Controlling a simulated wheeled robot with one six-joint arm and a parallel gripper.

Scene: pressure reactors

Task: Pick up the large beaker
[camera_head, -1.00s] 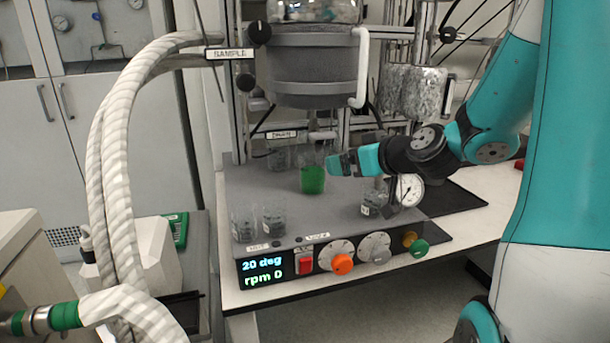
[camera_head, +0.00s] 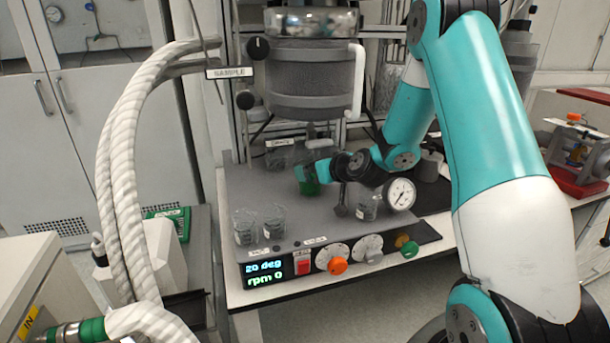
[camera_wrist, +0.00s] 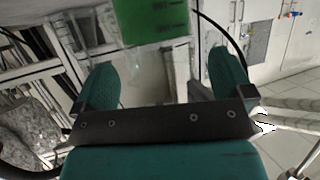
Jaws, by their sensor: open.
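A clear glass beaker with green liquid (camera_head: 310,188) stands on the grey plate (camera_head: 215,190) below the reactor outlet; it looks like the large beaker. My gripper (camera_head: 308,172) is at this beaker and hides part of it. In the wrist view, my gripper (camera_wrist: 162,80) is open, with its two teal fingers wide apart. The green liquid (camera_wrist: 152,18) shows at the top, in line with the gap, and faint clear glass seems to reach between the fingers. I cannot tell whether either finger touches the glass.
Two clear beakers (camera_head: 274,220) stand at the plate's front left, one (camera_head: 368,206) at the right beside the pressure gauge (camera_head: 401,194), one (camera_head: 280,153) at the back. The reactor vessel (camera_head: 305,90) hangs above. A thick white hose (camera_head: 115,170) runs at left.

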